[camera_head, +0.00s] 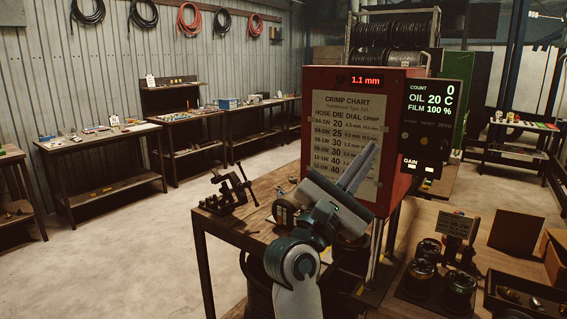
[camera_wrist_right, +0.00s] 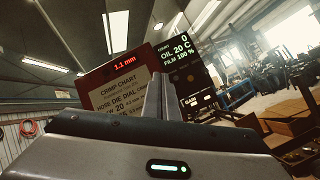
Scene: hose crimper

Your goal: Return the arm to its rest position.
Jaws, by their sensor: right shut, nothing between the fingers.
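My right arm rises from the bottom middle of the head view. My right gripper (camera_head: 368,160) is shut and empty, its fingers pointing up and right in front of the red crimper cabinet (camera_head: 405,195). In the right wrist view the closed fingers (camera_wrist_right: 158,95) point toward the same cabinet (camera_wrist_right: 88,86). I cannot tell the exact gap between fingertips and cabinet. The cabinet carries a white crimp chart (camera_head: 338,118), a red 1.1 mm readout (camera_head: 365,80) and a dark control panel (camera_head: 428,115). My left gripper is in neither view.
A vise (camera_head: 228,192) stands on the wooden bench (camera_head: 205,217) left of my arm. Several dark round die sets (camera_head: 420,278) and a small sign (camera_head: 458,226) stand on the right bench. An open bin (camera_head: 528,297) is at bottom right. The concrete floor (camera_head: 130,240) is clear at left.

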